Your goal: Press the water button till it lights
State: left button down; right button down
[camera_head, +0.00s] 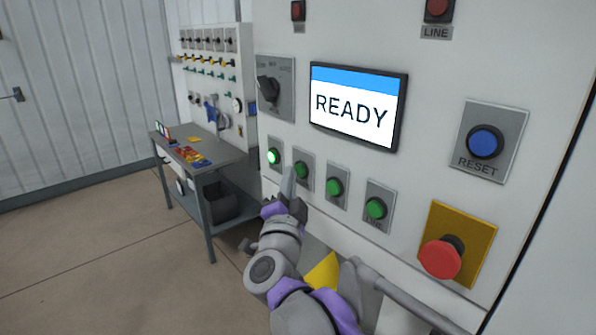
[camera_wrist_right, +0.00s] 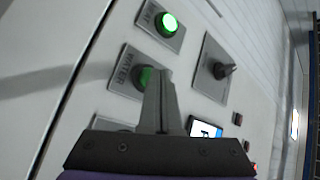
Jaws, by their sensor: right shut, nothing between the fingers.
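The water button (camera_head: 301,169) is a round green button on a grey plate, second from the left in a row on the white panel. In the right wrist view the water button (camera_wrist_right: 143,77) has a WATER label beside it and looks dark green, unlit. My right gripper (camera_head: 288,180) is shut and empty, its fingers pointing at the panel just below and left of that button. In the right wrist view the gripper's fingers (camera_wrist_right: 160,85) cover part of the button. I cannot tell whether they touch it. My left gripper is not in view.
The leftmost button (camera_head: 273,156) glows bright green. Two unlit green buttons (camera_head: 334,187) sit to the right. A screen (camera_head: 354,107) reads READY. A blue RESET button (camera_head: 485,142) and a red mushroom button (camera_head: 440,258) are further right. A workbench (camera_head: 205,157) stands at the left.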

jog(key=shift+w+d, duration=0.25)
jog(key=shift+d, duration=0.05)
dwell(0.7)
jog(key=shift+s+a, duration=0.55)
jog(key=shift+a, duration=0.1)
jog(key=shift+s+a+b, duration=0.2)
jog(key=shift+s+a, duration=0.55)
jog(key=shift+a, duration=0.25)
jog(key=shift+s+a+b, duration=0.15)
jog(key=shift+s+a, duration=0.55)
jog(key=shift+a, duration=0.3)
